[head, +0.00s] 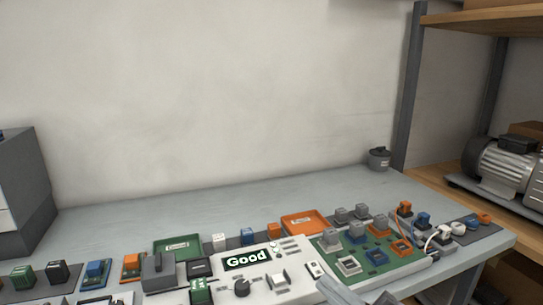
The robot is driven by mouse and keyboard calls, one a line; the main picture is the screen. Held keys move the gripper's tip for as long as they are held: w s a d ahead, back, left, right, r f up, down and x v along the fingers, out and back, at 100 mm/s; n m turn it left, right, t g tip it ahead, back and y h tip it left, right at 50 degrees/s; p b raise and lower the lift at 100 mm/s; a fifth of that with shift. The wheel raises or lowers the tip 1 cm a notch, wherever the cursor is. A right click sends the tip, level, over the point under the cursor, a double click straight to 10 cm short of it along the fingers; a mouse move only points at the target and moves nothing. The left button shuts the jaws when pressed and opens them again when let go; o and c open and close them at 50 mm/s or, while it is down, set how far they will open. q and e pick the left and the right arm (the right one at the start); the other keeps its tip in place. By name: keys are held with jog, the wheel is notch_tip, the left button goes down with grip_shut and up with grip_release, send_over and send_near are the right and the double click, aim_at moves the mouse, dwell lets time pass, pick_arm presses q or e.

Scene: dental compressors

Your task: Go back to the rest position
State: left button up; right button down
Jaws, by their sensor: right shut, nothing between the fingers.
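My right gripper (342,291) shows only in part at the bottom edge, a grey shape in front of the green circuit board (375,262). It is shut and empty. The rest of my right arm is cut off by the frame. I cannot make out my left gripper. A white test unit (255,283) with a black knob and a display reading "Good" sits on the grey table (200,208), left of the board.
A green tray (178,247) and an orange tray (305,222) lie behind the unit. Several small coloured blocks stand along the table. A dark cylinder (379,159) stands at the back right. A wooden shelf (440,178) holds a compressor (503,160). The table's back is mostly clear.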

jog(key=s+d+f+m+t+h+p, duration=0.1)
jog(key=d+f+m+h, duration=0.3)
jog(key=f+m+h, duration=0.3)
jog(key=s+d+f+m+t+h+p, duration=0.1)
jog(key=s+d+f+m+h, duration=0.1)
jog(key=d+f+m+h, duration=0.45)
jog(key=s+f+m+g+h, duration=0.1)
jog(key=s+f+m+g, duration=0.4)
jog(key=s+f, duration=0.6)
notch_tip(320, 180, down, 4)
jog(key=shift+m+g+h+p, duration=0.3)
jog(key=shift+m+h+p, duration=0.05)
